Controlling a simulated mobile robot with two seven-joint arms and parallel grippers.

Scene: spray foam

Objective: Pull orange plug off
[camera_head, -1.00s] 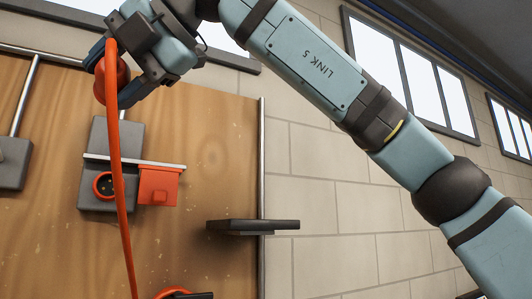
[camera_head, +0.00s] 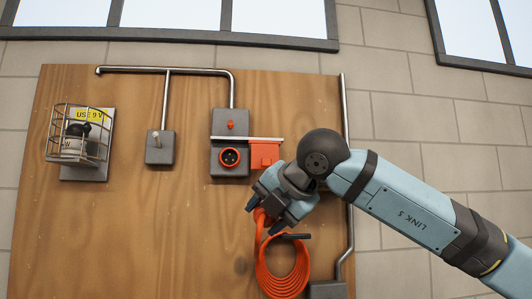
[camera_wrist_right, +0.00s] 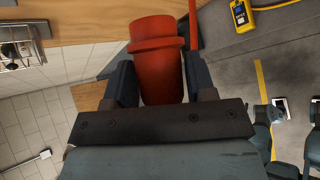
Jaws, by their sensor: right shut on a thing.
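The orange plug (camera_wrist_right: 155,62) is between the two fingers of my right gripper (camera_head: 263,217), which is shut on it. In the right wrist view the plug's round body fills the gap between the fingers. The plug is apart from the socket (camera_head: 229,158), whose dark round face shows bare in its orange rim on a grey box. My right gripper is below and to the right of this socket, just above the coiled orange cable (camera_head: 281,288). In the head view the gripper mostly hides the plug. My left gripper is not in view.
An orange flap (camera_head: 264,154) is beside the socket. A grey switch box (camera_head: 160,148) and a caged lamp (camera_head: 83,150) are left of it on the wooden board (camera_head: 140,230). A dark bracket (camera_head: 296,236) is near my gripper. The board's lower left is bare.

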